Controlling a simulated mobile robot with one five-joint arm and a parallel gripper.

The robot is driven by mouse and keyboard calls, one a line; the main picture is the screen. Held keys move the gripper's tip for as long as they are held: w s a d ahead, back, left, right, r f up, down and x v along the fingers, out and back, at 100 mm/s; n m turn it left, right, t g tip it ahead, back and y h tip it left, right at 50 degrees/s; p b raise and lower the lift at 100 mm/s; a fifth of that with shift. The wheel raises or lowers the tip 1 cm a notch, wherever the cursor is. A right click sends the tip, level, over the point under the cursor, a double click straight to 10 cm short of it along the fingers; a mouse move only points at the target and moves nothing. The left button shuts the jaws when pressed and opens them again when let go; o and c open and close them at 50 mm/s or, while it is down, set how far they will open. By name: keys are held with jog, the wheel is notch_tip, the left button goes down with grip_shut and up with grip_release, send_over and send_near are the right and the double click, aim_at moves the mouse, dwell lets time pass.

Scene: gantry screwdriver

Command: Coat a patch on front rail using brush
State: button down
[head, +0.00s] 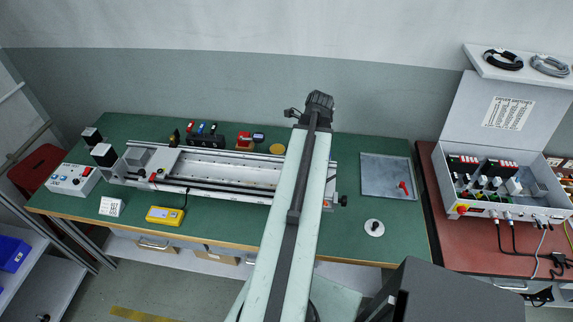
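The gantry stands on the green bench, and its front rail (215,192) runs from left to right along the near side. My pale arm crosses over the gantry's right part and hides a stretch of the rail there. At the arm's far end is a dark block with a small dark part at its left, where my gripper (292,113) seems to be. Its fingers are too small to make out. I cannot pick out a brush for certain. A white round dish (374,227) with a small dark thing on it lies at the front right of the bench.
A grey tray (378,177) with a red item (404,187) lies at the right. A yellow device (165,215) and a white box (111,206) stand before the gantry. Small coloured tools (201,128) stand behind it. A driver case (500,185) is on the red bench.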

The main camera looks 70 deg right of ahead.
jog(key=s, duration=0.1)
jog(key=s+d, duration=0.1)
jog(key=s, duration=0.1)
jog(key=shift+s, duration=0.15)
jog(key=shift+w+a+r, duration=0.1)
jog(key=shift+w+a, duration=0.15)
jog(key=shift+w, duration=0.6)
jog(key=shift+w+a, duration=0.2)
jog(key=shift+w, duration=0.6)
jog(key=w+a, duration=0.3)
jog(key=w, duration=0.7)
jog(key=w+a, duration=0.2)
jog(key=w, duration=0.7)
jog(key=shift+w+a, duration=0.4)
dwell(0.3)
notch_tip(320, 180, up, 6)
jog(key=p, duration=0.6)
